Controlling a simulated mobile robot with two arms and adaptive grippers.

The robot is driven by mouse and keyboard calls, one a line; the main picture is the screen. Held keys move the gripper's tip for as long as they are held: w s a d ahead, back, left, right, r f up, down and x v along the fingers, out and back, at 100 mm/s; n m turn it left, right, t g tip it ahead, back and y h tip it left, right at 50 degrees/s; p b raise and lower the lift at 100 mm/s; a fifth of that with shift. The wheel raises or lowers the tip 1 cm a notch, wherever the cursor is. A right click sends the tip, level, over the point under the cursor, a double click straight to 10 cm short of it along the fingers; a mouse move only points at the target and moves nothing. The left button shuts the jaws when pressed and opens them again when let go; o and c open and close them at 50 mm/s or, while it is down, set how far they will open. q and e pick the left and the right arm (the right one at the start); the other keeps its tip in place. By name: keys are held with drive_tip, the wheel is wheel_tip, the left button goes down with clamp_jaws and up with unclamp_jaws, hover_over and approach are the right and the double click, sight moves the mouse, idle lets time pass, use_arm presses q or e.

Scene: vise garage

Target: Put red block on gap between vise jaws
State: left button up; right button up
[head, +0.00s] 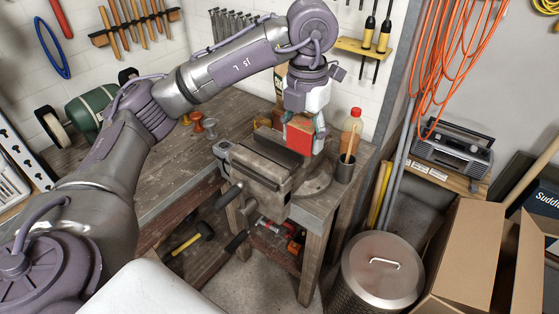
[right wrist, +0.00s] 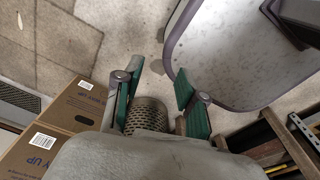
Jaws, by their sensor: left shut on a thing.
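The red block (head: 299,139) is between the fingers of my left gripper (head: 304,128), which is shut on it. The gripper points down at the vise (head: 252,166), which is bolted to the corner of the wooden workbench. The block shows at the back right of the vise jaws, at about jaw height. I cannot tell whether it touches them, and the gap is partly hidden. My right gripper (right wrist: 158,104) shows only in the right wrist view. Its green-padded fingers are spread apart with nothing between them.
On the workbench (head: 190,168), an orange bottle (head: 350,130) and a dark cup (head: 345,168) stand close right of the vise. Small knobs (head: 196,122) stand to its left. A lidded metal bin (head: 383,266) and open cardboard box (head: 465,255) stand on the floor at right.

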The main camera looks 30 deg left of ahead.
sight(271, 147)
use_arm(q)
drive_tip(key=a+f, duration=0.1)
drive_tip(key=a, duration=0.1)
drive_tip(key=w+a+f, duration=0.1)
drive_tip(key=a, duration=0.1)
drive_tip(key=w+a+f, duration=0.1)
drive_tip(key=a+f, duration=0.1)
drive_tip(key=shift+w+a+f, duration=0.1)
drive_tip(key=shift+w+a, duration=0.1)
drive_tip(key=shift+a, duration=0.2)
drive_tip(key=a+f, duration=0.1)
drive_tip(key=w+a+p, duration=0.1)
drive_tip(key=a, duration=0.1)
drive_tip(key=shift+f+p, duration=0.3)
drive_tip(key=shift+f, duration=0.1)
drive_tip(key=shift+w+a+f, duration=0.1)
drive_tip(key=shift+a+f, duration=0.05)
drive_tip(key=shift+a, duration=0.05)
wheel_tip(271, 147, down, 3)
drive_tip(key=shift+f+p, duration=0.15)
drive_tip(key=shift+p, duration=0.7)
drive_tip(key=shift+f, duration=0.35)
use_arm(e)
drive_tip(key=r, duration=0.3)
drive_tip(key=shift+s+a+r, duration=0.1)
drive_tip(key=shift+a+r, duration=0.1)
use_arm(q)
drive_tip(key=shift+f, duration=0.1)
